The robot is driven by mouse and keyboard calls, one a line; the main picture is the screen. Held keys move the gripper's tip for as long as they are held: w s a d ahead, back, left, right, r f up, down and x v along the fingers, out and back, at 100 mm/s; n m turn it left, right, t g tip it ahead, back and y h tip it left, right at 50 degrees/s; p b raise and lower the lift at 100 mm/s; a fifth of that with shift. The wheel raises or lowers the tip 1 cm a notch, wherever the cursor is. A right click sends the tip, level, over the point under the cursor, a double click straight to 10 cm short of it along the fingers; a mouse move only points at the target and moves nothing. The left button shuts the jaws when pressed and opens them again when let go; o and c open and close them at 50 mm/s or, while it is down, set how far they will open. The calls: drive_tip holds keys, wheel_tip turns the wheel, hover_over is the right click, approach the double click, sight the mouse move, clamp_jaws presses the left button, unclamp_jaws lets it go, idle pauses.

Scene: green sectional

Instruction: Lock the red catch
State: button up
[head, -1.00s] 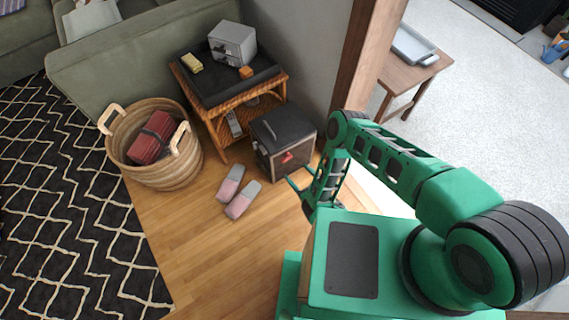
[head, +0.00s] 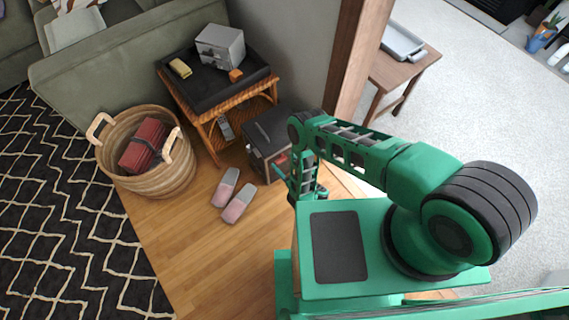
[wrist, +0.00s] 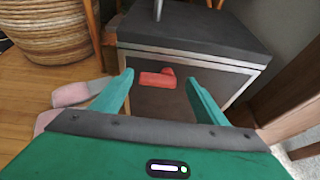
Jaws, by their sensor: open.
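The red catch (wrist: 158,79) is on the front face of a dark box (wrist: 190,35) with a pale edge trim, in the wrist view. It shows as a bar lying roughly level, with a small raised part at its right end. My gripper (wrist: 158,82) is open, its two green fingers on either side of the catch in the picture, with nothing between them. I cannot tell how far the fingertips are from the box face. In the head view the box (head: 268,130) stands on the floor, and my arm partly covers its front. A bit of the catch (head: 282,160) shows there.
A wicker side table (head: 205,118) with a black tray stands behind the box. A woven basket (head: 165,180) holding a red bundle is at the left. Pink-grey slippers (head: 238,203) lie on the wood floor. A wooden post (head: 355,60) rises right of the box.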

drive_tip(key=shift+a, duration=0.1)
drive_tip(key=c, duration=1.1)
drive_tip(key=shift+o, duration=0.2)
drive_tip(key=shift+d, duration=0.3)
drive_tip(key=shift+a, duration=0.25)
drive_tip(key=shift+r+m, duration=0.1)
drive_tip(key=shift+m, duration=0.3)
drive_tip(key=shift+w+d+r+m+g+y, duration=0.15)
drive_tip(key=shift+m+g+y, duration=0.25)
drive_tip(key=shift+m+y, duration=0.5)
drive_tip(key=shift+w+d+m+g+y, duration=0.1)
drive_tip(key=shift+d+m+g+y, duration=0.1)
drive_tip(key=shift+m+y, duration=0.3)
drive_tip(key=shift+d+m+g+y, duration=0.1)
drive_tip(key=shift+d+m+y, duration=0.1)
drive_tip(key=shift+m, duration=0.5)
